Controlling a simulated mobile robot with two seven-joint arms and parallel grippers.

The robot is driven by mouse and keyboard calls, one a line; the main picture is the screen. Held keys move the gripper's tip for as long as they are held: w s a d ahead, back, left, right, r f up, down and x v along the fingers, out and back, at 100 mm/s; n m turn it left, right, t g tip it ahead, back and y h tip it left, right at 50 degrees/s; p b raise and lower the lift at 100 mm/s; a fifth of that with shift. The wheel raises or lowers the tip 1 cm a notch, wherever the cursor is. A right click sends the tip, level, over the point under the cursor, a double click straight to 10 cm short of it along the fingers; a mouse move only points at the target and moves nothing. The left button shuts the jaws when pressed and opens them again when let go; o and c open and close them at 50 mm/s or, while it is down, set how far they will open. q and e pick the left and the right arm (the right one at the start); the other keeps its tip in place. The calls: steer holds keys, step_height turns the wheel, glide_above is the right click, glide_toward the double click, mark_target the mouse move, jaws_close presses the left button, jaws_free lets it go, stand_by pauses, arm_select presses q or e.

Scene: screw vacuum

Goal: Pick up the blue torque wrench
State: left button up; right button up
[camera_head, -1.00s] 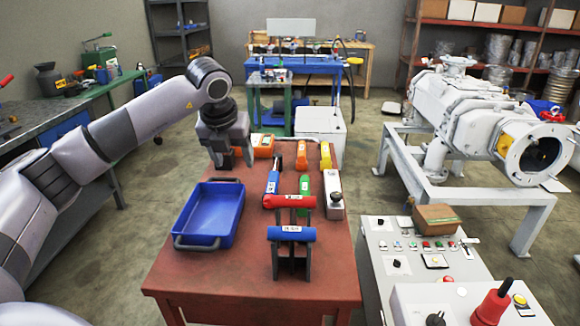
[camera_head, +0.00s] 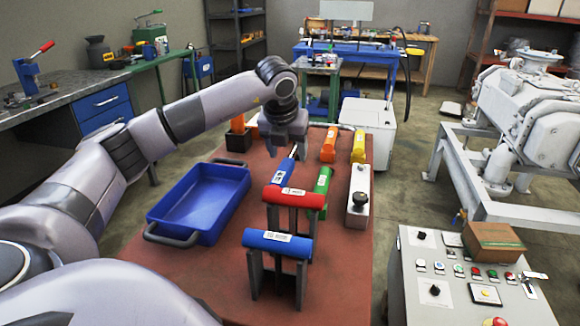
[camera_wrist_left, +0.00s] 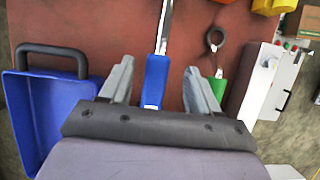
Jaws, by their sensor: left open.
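The blue torque wrench (camera_head: 283,172) lies on the red table, blue handle toward me and metal shaft pointing away. It also shows in the left wrist view (camera_wrist_left: 156,80), its handle between the two fingers in the picture. My left gripper (camera_head: 290,152) is open above the wrench, over its shaft end in the head view. In the wrist view the open fingers (camera_wrist_left: 160,76) stand apart on either side of the handle, with space on both sides. My right gripper is not in view.
A blue tray (camera_head: 200,205) stands left of the wrench. A green-handled tool (camera_head: 322,181) and a white block with a knob (camera_head: 359,190) lie to the right. Orange (camera_head: 329,145) and yellow (camera_head: 358,147) tools lie behind. Racks hold red (camera_head: 294,195) and blue (camera_head: 278,243) bars in front.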

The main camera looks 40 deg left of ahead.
mark_target(288, 159)
arm_select(q)
steer(key=x, duration=0.4)
steer(key=shift+s+a+f, duration=0.1)
steer(key=shift+s+f, duration=0.05)
steer(key=shift+f, duration=0.05)
jaws_close()
steer(key=shift+r, duration=0.1)
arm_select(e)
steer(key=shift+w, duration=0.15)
arm_select(q)
steer(key=shift+r, duration=0.1)
step_height(288, 159, up, 20)
steer(key=p, duration=0.2)
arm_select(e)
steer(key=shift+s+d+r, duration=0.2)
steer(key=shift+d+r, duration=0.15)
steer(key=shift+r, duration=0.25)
